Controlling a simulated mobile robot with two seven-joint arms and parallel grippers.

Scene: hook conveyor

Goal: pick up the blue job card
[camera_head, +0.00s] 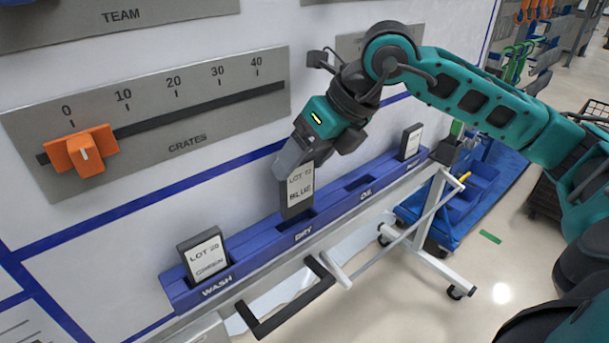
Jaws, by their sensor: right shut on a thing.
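The blue job card (298,189) is a grey-framed card with a white face reading "LOT" and "BLUE". It is upright at the "DRY" slot of the blue rack (262,251), its lower end close to or in the slot; I cannot tell whether it is clear of it. My right gripper (295,161) comes down from above and is shut on the card's top end. The fingers hide the card's upper edge. My left gripper is not in view.
A green job card (207,257) stands in the "WASH" slot, and another card (411,141) stands at the rack's far right end. A crates slider (84,150) is on the board. A black handle (290,306) and a white-framed cart (425,218) stand in front.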

